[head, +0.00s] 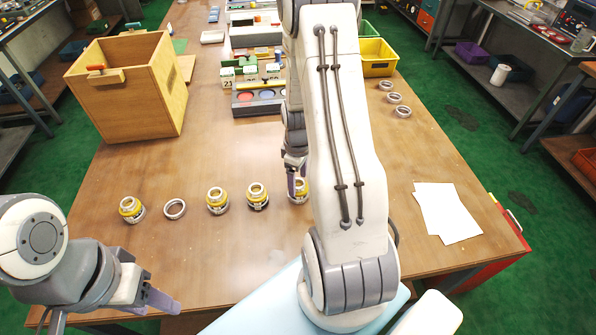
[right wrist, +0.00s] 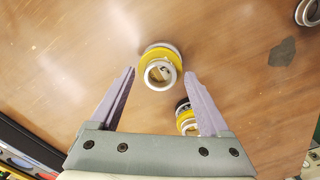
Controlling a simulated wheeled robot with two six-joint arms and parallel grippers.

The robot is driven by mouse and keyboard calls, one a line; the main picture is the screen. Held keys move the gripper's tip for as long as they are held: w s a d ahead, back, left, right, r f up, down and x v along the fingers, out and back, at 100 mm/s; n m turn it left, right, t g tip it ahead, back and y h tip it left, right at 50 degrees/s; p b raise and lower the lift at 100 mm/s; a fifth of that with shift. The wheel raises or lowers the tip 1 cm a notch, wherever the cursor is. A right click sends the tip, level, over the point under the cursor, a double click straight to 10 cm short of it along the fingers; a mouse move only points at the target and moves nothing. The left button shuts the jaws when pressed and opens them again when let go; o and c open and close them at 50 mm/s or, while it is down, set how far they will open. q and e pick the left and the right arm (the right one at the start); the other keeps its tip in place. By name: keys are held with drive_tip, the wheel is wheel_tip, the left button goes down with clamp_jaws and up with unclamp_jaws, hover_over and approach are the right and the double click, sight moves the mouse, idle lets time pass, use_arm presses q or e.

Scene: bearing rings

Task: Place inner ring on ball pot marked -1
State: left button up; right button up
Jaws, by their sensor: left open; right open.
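Several yellow-banded ball pots stand in a row on the table: one at the left (head: 131,209), two in the middle (head: 217,201) (head: 257,196), and one (head: 301,190) partly hidden by my right arm. A loose silver ring (head: 175,209) lies between the left pots. My right gripper (head: 294,175) is open at the rightmost pot. In the right wrist view a pot with a silver ring-shaped top (right wrist: 160,72) shows between the open, empty fingers; contact is unclear. My left gripper (head: 163,302) is open and empty near the front edge. The markings are not readable.
Several loose rings (head: 396,98) lie at the right of the table. A wooden box (head: 130,85) stands at the back left, with coloured blocks and trays (head: 258,100) behind the pots. White sheets (head: 447,212) lie at the right.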

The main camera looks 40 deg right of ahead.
wheel_tip(320, 180, up, 12)
drive_tip(key=shift+b, duration=0.4)
drive_tip(key=s+a+r+n, duration=0.1)
drive_tip(key=a+r, duration=0.2)
drive_tip(key=a, duration=0.7)
drive_tip(key=s+a+r, duration=0.1)
drive_tip(key=a+r, duration=0.1)
drive_tip(key=a, duration=0.7)
drive_tip(key=s+a+r+n+y, duration=0.1)
drive_tip(key=s+a+r, duration=0.1)
drive_tip(key=s+a, duration=1)
drive_tip(key=shift+s, duration=1.2)
drive_tip(key=shift+r, duration=0.1)
